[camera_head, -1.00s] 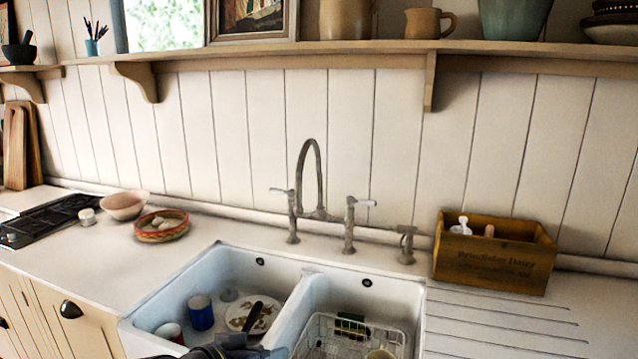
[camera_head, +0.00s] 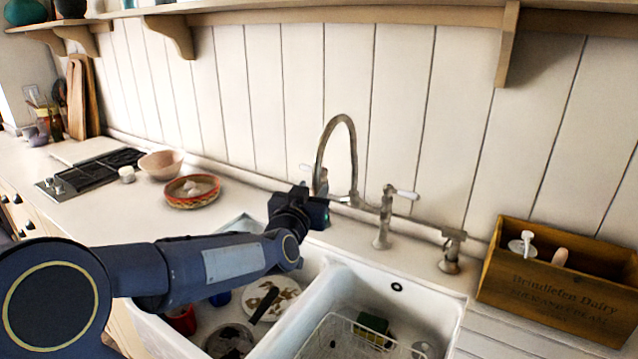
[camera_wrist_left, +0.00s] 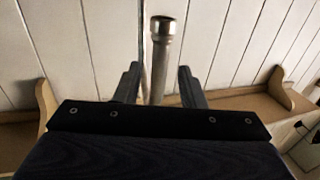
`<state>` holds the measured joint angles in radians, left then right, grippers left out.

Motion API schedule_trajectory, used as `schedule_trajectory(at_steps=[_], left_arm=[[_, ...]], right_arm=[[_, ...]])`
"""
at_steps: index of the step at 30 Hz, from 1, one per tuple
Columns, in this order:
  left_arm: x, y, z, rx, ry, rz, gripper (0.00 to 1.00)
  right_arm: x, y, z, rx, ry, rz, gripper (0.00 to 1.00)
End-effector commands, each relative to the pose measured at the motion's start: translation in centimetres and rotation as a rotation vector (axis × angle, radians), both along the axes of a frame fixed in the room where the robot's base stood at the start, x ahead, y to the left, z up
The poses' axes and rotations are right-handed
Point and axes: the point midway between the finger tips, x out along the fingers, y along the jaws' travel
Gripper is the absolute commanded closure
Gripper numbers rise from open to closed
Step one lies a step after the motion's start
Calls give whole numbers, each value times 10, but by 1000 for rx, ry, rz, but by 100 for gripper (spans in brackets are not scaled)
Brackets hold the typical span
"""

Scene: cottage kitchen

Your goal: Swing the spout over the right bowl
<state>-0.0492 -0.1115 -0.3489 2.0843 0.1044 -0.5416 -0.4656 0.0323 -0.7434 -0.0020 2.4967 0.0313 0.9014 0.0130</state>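The tap's spout (camera_head: 350,135) is a tall metal arch. Its outlet end hangs on the left side, above the left bowl's back edge, next to my left gripper (camera_head: 318,205). In the left wrist view the spout end (camera_wrist_left: 162,45) stands between the two fingers of my left gripper (camera_wrist_left: 158,82), with gaps on both sides; the fingers are open. The right bowl (camera_head: 400,288) of the white sink holds a wire rack. The left bowl (camera_head: 240,226) is partly hidden by my left arm. My right gripper is not in view.
Tap levers (camera_head: 383,215) and a small fitting (camera_head: 451,250) stand behind the sink. A wooden box (camera_head: 555,285) stands at right. A plate (camera_head: 285,298) and cups lie in the left bowl.

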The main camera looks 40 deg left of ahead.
Motion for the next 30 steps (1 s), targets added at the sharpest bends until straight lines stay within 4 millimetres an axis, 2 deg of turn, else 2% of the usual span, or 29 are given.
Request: schedule_trajectory(at_steps=[1,6,17,25,30], left_arm=[[9,2,-1,3,3,-2,63],[26,10,0,0,2,-1,63],[31,12,0,-1,1,-1,63],[31,12,0,-1,1,-2,99],[31,12,0,-1,1,-2,100]], right_arm=[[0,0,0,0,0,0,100],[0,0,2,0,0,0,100],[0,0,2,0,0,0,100],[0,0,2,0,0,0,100],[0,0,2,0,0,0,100]])
